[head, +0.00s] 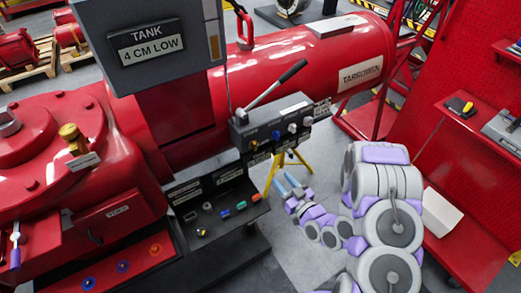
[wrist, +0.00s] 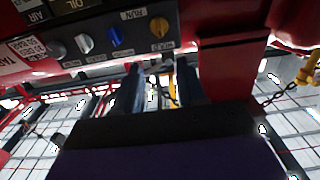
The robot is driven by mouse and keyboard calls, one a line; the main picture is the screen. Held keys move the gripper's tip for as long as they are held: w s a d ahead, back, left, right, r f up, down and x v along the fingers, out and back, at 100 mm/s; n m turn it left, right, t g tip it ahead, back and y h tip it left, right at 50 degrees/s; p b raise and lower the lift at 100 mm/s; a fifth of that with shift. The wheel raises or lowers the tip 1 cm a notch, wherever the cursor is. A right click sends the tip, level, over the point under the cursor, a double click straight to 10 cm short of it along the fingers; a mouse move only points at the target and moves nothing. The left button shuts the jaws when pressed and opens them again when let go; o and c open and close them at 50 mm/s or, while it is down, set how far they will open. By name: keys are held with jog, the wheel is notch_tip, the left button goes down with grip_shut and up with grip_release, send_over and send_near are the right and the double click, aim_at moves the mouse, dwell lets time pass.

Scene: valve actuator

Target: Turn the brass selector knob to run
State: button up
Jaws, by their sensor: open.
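The brass selector knob (wrist: 159,27) shows in the wrist view, which is upside down, at the end of a row of knobs on a dark panel. A RUN label (wrist: 133,14) and another label sit by it. In the head view the brass knob (head: 253,144) is small at the panel's left end; its pointing direction is unclear. My gripper (head: 285,180) is below the panel in the head view. The wrist view shows its two dark blue fingers (wrist: 159,78) apart, with nothing between them. They do not touch the knob.
A blue knob (wrist: 115,37) and silver-grey ones sit beside the brass knob. A grey lever (head: 277,86) rises above the panel. A yellow stand (head: 278,172) is near my gripper. A lower tray (head: 215,205) and red tank (head: 240,90) flank the panel.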

jog(key=b, duration=0.4)
send_near(256, 146)
jog(key=x, duration=0.8)
jog(key=shift+w+a+f, duration=0.1)
jog(key=shift+w+a, duration=0.05)
jog(key=shift+a, duration=0.1)
jog(key=shift+d, duration=0.1)
grip_shut()
